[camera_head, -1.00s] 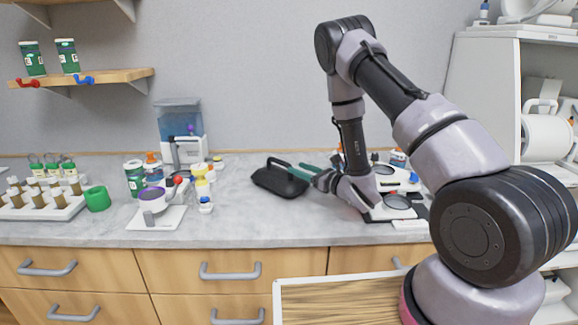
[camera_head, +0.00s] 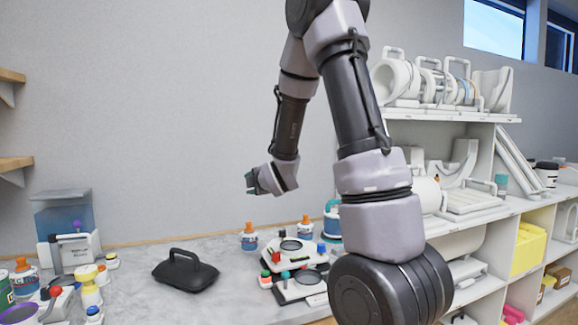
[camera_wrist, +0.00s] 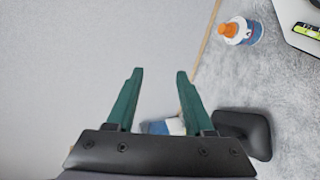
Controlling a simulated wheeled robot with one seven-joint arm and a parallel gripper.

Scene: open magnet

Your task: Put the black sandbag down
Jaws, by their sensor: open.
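The black sandbag (camera_head: 185,270) with its raised handle rests on the grey counter, left of the white magnet-like devices. Part of it also shows at the lower right in the wrist view (camera_wrist: 248,133), beyond my gripper's palm. My gripper (camera_head: 250,182) is raised well above the counter, up and to the right of the sandbag and apart from it. In the wrist view its two green fingers (camera_wrist: 160,75) stand apart with nothing between them.
White instruments with round plates (camera_head: 292,272) and orange-capped bottles (camera_head: 249,236) stand right of the sandbag. A blue-tank dispenser (camera_head: 66,225) and small bottles crowd the left. White shelving (camera_head: 470,225) holds many parts at right. Counter just around the sandbag is clear.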

